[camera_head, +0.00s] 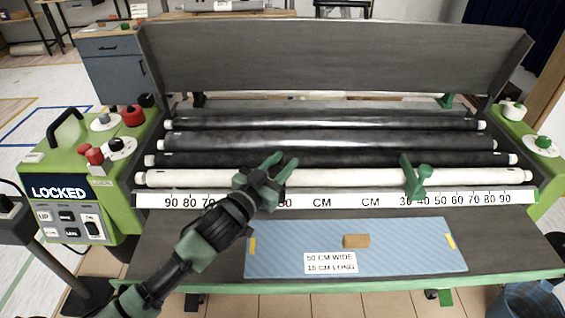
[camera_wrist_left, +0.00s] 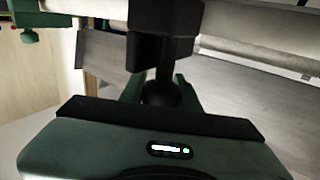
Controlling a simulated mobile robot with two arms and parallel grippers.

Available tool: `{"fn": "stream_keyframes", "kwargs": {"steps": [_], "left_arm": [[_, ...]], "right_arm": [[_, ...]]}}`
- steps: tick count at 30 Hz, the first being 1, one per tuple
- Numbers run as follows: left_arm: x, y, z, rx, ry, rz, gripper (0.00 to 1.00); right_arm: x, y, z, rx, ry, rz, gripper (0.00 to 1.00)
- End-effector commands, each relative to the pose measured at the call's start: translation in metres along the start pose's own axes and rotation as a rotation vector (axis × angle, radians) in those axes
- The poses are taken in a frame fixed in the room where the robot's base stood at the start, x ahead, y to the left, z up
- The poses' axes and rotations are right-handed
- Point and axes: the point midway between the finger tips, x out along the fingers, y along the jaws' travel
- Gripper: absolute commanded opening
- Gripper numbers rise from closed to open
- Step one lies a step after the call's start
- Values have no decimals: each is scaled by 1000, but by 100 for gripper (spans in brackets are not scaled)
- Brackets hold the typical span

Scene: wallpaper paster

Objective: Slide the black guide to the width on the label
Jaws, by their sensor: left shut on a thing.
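My left gripper (camera_head: 278,165) is in front of the white roller, over the ruler left of its centre. In the left wrist view its green fingers (camera_wrist_left: 158,92) are shut on the round knob of the black guide (camera_wrist_left: 165,35). In the head view the gripper and arm mostly hide the guide; the ruler mark under it cannot be read. The ruler (camera_head: 330,200) counts outward both ways in CM, and a "30" shows just right of the arm. The label (camera_head: 330,263) reads "50 CM WIDE, 15 CM LONG".
A green guide (camera_head: 415,180) stands on the ruler's right side near 30 to 40. The label lies on a blue striped sheet (camera_head: 390,240) with a tan block (camera_head: 356,241). The left control box (camera_head: 75,200) shows "LOCKED". Several rollers lie behind the ruler.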

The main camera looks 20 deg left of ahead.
Motion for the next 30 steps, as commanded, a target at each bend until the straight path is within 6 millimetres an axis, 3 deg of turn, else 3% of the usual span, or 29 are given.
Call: {"fn": "stream_keyframes", "kwargs": {"steps": [10, 21, 30], "left_arm": [[-3, -4, 1, 3, -3, 0, 0], [-48, -73, 5, 5, -9, -3, 0], [-56, -84, 5, 2, -4, -2, 0]], "right_arm": [[-2, -2, -1, 1, 1, -2, 0], [-20, -3, -3, 2, 1, -4, 0], [-20, -3, -3, 2, 2, -4, 0]]}}
